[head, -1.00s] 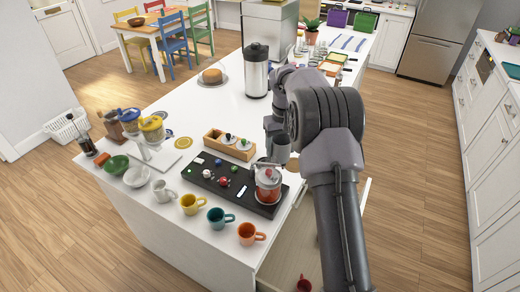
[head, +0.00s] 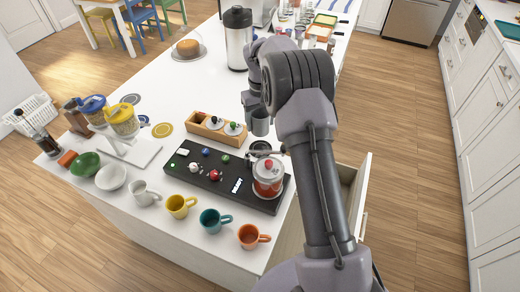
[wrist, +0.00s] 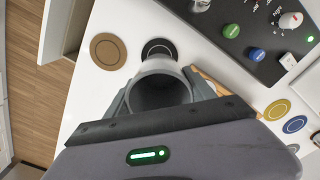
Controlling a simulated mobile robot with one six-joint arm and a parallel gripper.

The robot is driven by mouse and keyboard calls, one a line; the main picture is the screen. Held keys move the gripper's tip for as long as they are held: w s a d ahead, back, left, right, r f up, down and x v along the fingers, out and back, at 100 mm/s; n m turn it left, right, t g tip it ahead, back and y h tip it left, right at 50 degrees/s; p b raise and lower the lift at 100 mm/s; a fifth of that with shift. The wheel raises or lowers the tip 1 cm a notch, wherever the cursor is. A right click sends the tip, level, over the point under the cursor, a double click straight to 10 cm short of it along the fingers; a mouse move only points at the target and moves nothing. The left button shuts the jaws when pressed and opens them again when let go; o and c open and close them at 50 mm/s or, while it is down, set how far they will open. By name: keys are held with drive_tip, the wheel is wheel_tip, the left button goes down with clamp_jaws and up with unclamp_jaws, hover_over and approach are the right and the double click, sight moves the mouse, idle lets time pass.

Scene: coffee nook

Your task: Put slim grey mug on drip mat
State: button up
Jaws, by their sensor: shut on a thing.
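My gripper (wrist: 160,98) is shut on the slim grey mug (wrist: 163,90), whose open mouth faces the wrist camera. In the head view the mug (head: 261,125) hangs upright below my gripper, apparently above the counter. A dark round mat with a ring (wrist: 158,47), probably the drip mat, lies just beyond the mug in the wrist view, partly covered by it. In the head view this dark mat (head: 260,147) shows just below the mug, between the wooden box and the red-lidded glass pot. A brown disc (wrist: 109,51) lies beside it in the wrist view.
The black control panel (head: 215,178) carries the glass pot (head: 267,182). A wooden box (head: 207,132) stands left of the mug. White, yellow, teal (head: 211,220) and orange (head: 250,236) mugs line the front. An open drawer (head: 350,190) is at right.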

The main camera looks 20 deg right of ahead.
wheel_tip(320, 180, down, 9)
drive_tip(key=shift+r+b, duration=0.1)
drive_tip(key=shift+b, duration=0.7)
drive_tip(key=shift+s, duration=0.1)
drive_tip(key=shift+f, duration=0.25)
drive_tip(key=o, duration=1.7)
drive_tip(key=shift+c, duration=0.2)
